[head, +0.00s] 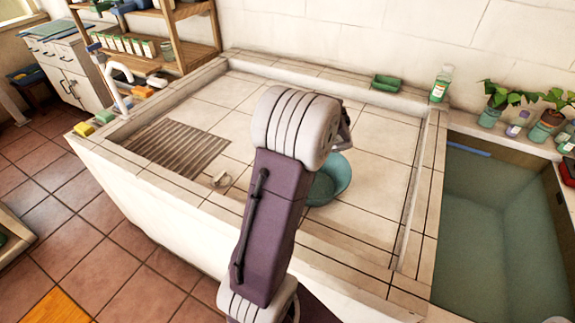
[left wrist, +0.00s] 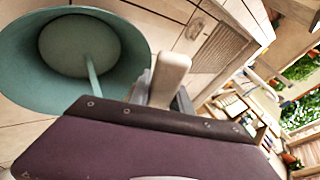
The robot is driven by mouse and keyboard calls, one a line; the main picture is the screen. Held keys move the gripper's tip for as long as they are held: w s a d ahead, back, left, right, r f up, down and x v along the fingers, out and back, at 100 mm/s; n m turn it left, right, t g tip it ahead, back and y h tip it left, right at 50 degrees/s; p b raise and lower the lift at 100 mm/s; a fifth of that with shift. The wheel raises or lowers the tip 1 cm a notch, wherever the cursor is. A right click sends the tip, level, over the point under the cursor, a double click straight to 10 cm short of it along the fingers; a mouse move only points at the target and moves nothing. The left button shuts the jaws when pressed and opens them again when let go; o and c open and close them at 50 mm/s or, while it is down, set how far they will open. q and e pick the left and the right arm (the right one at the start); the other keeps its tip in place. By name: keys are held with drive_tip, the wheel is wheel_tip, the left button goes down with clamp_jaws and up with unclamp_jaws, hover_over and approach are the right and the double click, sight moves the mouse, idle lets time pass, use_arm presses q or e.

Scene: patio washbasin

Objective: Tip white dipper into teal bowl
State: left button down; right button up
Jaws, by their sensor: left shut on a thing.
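The teal bowl (head: 333,180) stands on the tiled washbasin top, partly hidden behind my left arm. Its round inside fills the upper left of the left wrist view (left wrist: 118,62). My left gripper (left wrist: 163,92) is beside the bowl's rim there, shut on a pale handle that I take for the white dipper (left wrist: 170,72). The dipper's cup is hidden behind my gripper's body. A thin pale teal streak crosses the bowl's inside; it looks like poured water, but I cannot be sure. In the head view my arm hides most of the gripper. My right gripper is not in view.
A green dish (head: 386,82) and a bottle (head: 441,83) stand at the back. A water-filled tank (head: 490,225) is at right. Tiles right of the bowl are clear.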

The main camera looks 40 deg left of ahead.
use_arm(q)
drive_tip(key=shift+w+d+m+g+y+b, duration=0.45)
drive_tip(key=shift+d+m+g+y+b, duration=0.25)
drive_tip(key=shift+y+b, duration=1.05)
drive_tip(key=shift+w+d+m+g+y+b, duration=0.4)
drive_tip(key=shift+d+m+g+y+b, duration=0.45)
drive_tip(key=shift+y, duration=1.45)
drive_tip(key=shift+w+d+m+g+y+b, duration=0.45)
drive_tip(key=shift+m+y+b, duration=0.2)
drive_tip(key=shift+y+b, duration=1.15)
